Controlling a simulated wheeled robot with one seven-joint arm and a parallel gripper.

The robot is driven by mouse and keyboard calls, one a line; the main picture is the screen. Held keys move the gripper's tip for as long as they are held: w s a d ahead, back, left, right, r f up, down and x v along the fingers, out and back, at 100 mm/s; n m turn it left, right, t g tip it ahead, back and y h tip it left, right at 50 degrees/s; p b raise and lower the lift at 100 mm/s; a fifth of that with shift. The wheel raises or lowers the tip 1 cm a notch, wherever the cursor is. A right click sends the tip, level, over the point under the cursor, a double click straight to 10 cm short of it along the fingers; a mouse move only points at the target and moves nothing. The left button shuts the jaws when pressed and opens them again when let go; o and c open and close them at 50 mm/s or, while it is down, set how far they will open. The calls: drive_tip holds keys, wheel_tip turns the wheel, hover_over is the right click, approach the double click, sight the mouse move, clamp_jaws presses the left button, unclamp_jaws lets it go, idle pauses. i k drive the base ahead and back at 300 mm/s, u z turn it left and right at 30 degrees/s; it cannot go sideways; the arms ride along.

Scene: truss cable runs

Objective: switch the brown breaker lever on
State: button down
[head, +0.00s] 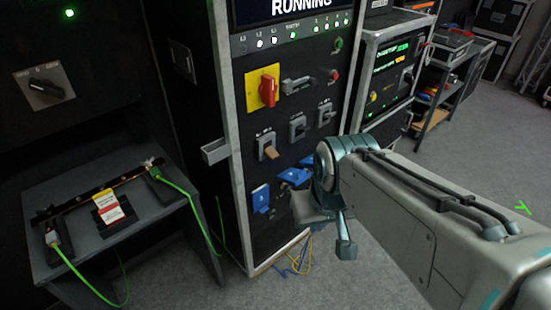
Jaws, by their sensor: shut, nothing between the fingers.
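Two grey levers (298,126) sit right of the brown one, and a red rotary switch (268,90) on a yellow plate above. Blue connectors (261,198) are below. A grey handle (215,151) juts from the cabinet's left edge. A side table (75,185) stands left.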

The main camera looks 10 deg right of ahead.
sight(270, 152)
drive_tip(key=k, duration=0.3)
drive_tip(key=u, duration=0.55)
drive_tip(key=i, duration=0.7)
drive_tip(key=z, duration=1.25)
